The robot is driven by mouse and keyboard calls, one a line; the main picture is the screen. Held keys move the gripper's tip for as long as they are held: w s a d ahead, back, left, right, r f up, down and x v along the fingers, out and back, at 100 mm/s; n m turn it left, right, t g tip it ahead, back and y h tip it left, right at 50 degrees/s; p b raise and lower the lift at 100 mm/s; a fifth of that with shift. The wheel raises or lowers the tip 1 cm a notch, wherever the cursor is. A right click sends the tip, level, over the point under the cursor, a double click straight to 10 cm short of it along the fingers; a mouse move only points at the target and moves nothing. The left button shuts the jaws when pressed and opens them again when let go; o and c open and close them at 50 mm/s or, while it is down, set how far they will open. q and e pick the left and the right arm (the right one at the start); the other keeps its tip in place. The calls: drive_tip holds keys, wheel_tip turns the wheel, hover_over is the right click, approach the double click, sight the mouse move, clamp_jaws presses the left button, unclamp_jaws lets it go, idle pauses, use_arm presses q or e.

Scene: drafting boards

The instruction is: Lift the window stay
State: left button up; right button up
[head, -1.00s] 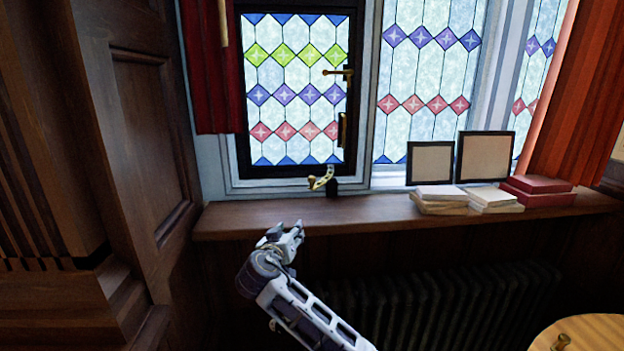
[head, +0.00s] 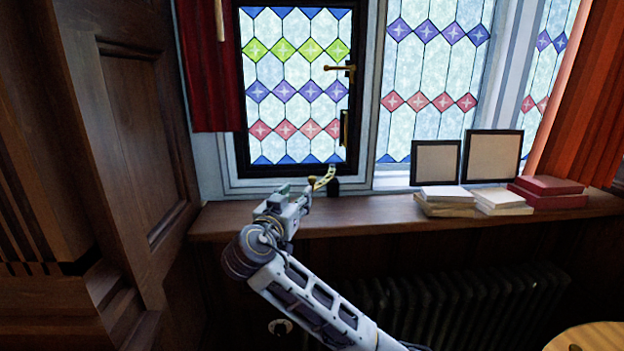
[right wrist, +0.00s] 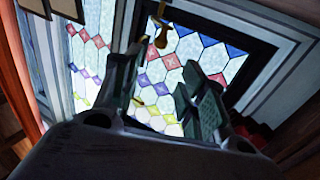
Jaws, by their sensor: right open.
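The window stay (head: 323,180) is a curved brass arm at the bottom of the leaded window (head: 298,105), just above the sill. Its lower end is partly behind my right gripper in the head view. The stay also shows in the right wrist view (right wrist: 161,33), beyond the fingertips. My right gripper (head: 298,198) is over the sill, just left of and below the stay in the picture. It is open, with nothing between its fingers (right wrist: 160,78). I cannot tell whether a finger touches the stay. My left gripper is not in view.
A brass window handle (head: 340,68) sits higher on the frame. The wooden sill (head: 385,210) holds books (head: 447,200) and two framed panels (head: 492,157) at right. A red curtain (head: 208,75) hangs left beside wood panelling (head: 140,130). A radiator (head: 460,305) stands below.

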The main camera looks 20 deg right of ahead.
sight(311, 180)
drive_tip(key=p+x, duration=0.4)
drive_tip(key=x, duration=0.7)
drive_tip(key=shift+w+d, duration=0.25)
drive_tip(key=shift+w, duration=0.05)
drive_tip(key=shift+x, duration=1.15)
drive_tip(key=shift+c, duration=0.2)
drive_tip(key=shift+f, duration=0.1)
clamp_jaws()
